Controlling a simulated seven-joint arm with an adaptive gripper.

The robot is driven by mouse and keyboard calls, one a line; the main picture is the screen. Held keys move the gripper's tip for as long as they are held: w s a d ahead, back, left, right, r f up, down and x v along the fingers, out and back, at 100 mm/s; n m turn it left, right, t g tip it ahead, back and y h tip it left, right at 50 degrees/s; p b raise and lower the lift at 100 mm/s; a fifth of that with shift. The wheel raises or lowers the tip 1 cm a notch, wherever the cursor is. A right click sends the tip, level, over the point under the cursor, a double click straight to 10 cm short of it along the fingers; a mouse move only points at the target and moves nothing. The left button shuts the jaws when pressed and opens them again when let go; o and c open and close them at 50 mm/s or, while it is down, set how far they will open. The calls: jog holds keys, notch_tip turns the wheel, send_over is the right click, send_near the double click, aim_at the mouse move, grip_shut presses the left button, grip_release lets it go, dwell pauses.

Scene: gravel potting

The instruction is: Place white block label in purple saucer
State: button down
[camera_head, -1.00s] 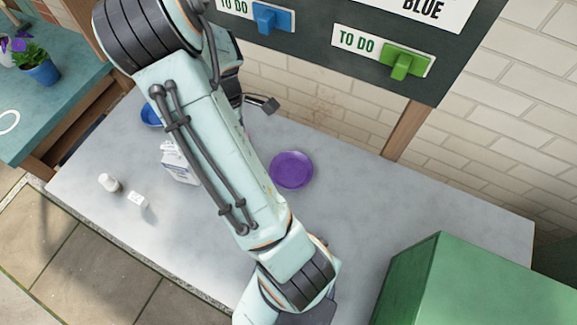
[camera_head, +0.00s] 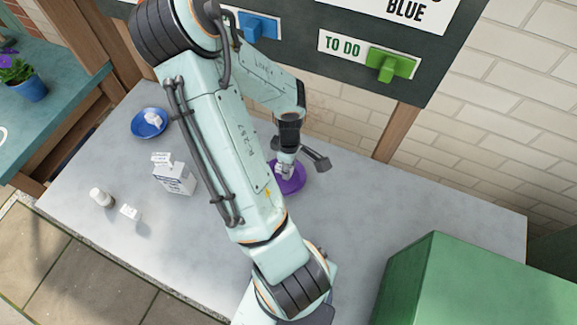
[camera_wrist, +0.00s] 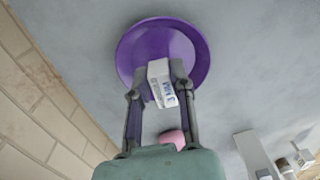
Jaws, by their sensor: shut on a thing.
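The purple saucer (camera_head: 296,184) lies on the grey table under my gripper. It also shows in the wrist view (camera_wrist: 195,50). My gripper (camera_wrist: 162,80) is shut on the white block label (camera_wrist: 161,84), which has blue print on one face. In the wrist view the block overlaps the near part of the saucer. It appears held over the saucer; I cannot tell whether it touches the saucer. In the head view my arm and gripper partly cover the saucer, and the block is too small there to make out clearly.
A blue saucer (camera_head: 138,127) holds a white piece. A white printed carton (camera_head: 175,180), a small white bottle (camera_head: 100,197) and another white block (camera_head: 130,212) stand left. A pink thing (camera_wrist: 173,138) shows behind my fingers. A large green box (camera_head: 455,280) is at lower right.

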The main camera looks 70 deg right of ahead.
jog(key=shift+f, duration=0.15)
jog(key=shift+f, duration=0.2)
jog(key=c, duration=1)
grip_release()
jog(key=shift+r, duration=0.15)
